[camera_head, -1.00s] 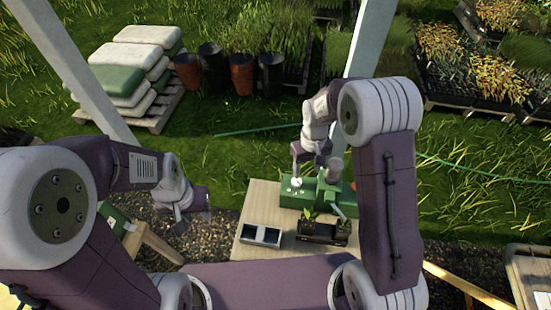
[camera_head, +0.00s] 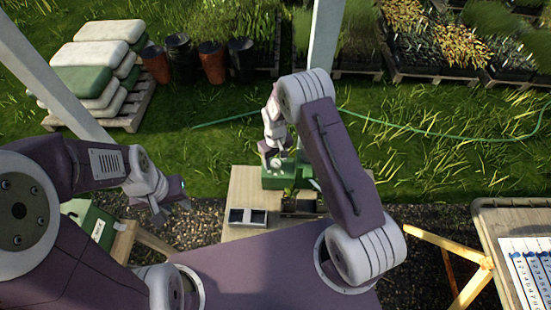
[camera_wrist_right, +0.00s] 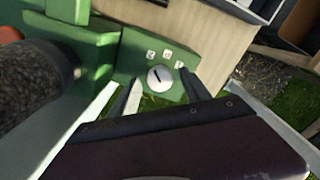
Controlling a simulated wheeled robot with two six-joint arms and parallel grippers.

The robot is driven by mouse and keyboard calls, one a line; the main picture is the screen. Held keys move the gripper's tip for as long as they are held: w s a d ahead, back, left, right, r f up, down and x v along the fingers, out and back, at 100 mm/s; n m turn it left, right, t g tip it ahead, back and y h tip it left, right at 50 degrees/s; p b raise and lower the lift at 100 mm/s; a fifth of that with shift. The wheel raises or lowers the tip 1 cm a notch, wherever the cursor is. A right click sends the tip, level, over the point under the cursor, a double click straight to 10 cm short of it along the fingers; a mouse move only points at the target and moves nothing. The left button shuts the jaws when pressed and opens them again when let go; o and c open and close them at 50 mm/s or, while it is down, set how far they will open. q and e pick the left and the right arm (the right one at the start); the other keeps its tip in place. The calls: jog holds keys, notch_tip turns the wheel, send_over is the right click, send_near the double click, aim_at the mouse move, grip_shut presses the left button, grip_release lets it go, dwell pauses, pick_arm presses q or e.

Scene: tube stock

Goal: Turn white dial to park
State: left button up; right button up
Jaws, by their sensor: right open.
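The white dial (camera_wrist_right: 159,78) sits on the face of a green box (camera_wrist_right: 133,48) in the right wrist view, with a dark pointer line across it. Three small white labels (camera_wrist_right: 167,54) sit beside it; their marks are too small to read. My right gripper (camera_wrist_right: 160,84) is open, with one finger on each side of the dial; I cannot tell whether they touch it. In the head view the green box (camera_head: 275,182) stands on the far part of the wooden table, with my right gripper (camera_head: 275,157) over it. My left gripper (camera_head: 172,202) hangs away from the table, its jaws unclear.
The wooden table (camera_head: 240,185) also bears a two-part grey tray (camera_head: 247,217) and a dark planter (camera_head: 298,205). A dark rounded part (camera_wrist_right: 38,80) stands close at left in the wrist view. Another table (camera_head: 495,215) with a numbered sheet (camera_head: 528,262) is at right.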

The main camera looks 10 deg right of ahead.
jog(key=shift+w+f, duration=0.1)
grip_shut()
jog(key=shift+m, duration=0.4)
jog(key=m+b, duration=0.1)
jog(key=m, duration=0.1)
jog(key=shift+m+b, duration=0.35)
jog(key=shift+m, duration=0.05)
jog(key=m+b, duration=0.1)
jog(key=m, duration=0.4)
dwell(0.3)
grip_release()
